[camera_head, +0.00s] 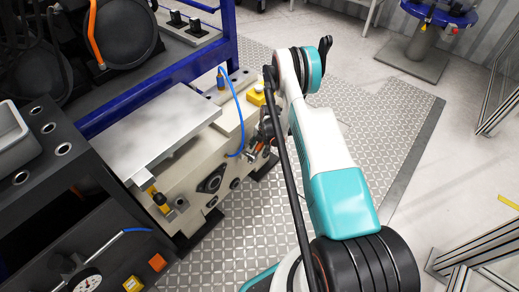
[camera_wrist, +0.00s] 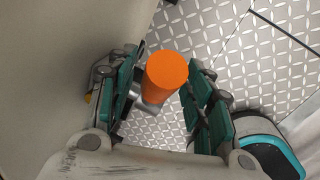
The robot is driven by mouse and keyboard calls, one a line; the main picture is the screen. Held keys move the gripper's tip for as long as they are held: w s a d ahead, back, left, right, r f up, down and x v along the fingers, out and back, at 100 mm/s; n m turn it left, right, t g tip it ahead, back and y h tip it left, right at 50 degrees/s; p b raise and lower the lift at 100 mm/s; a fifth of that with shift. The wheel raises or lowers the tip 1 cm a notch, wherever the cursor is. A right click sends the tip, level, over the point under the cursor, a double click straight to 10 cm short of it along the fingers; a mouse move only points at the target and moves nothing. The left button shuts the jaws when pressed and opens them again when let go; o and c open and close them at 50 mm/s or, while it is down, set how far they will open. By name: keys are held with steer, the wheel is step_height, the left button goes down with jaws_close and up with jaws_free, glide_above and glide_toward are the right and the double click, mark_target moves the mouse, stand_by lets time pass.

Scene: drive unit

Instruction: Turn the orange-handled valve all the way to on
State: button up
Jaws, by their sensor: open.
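The orange valve handle (camera_wrist: 166,72) shows in the wrist view as a thick orange cylinder, seen nearly end-on. A grey metal stem shows below it at its left. My gripper (camera_wrist: 162,95) is open, with a teal-padded finger on each side of the handle. The left finger is close to the handle and stem; whether it touches cannot be told. A gap shows at the right finger. In the head view my gripper (camera_head: 262,140) is at the side of the beige drive unit (camera_head: 205,165), mostly hidden by my arm. A little orange shows there.
The drive unit's beige wall (camera_wrist: 70,60) is close along the left of the wrist view. A blue hose (camera_head: 240,115) curves down its side near my gripper. A yellow box (camera_head: 256,95) sits above. Patterned metal floor (camera_head: 340,105) is open to the right.

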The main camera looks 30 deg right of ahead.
steer(key=shift+f, duration=0.25)
jaws_close()
steer(key=shift+w, duration=0.1)
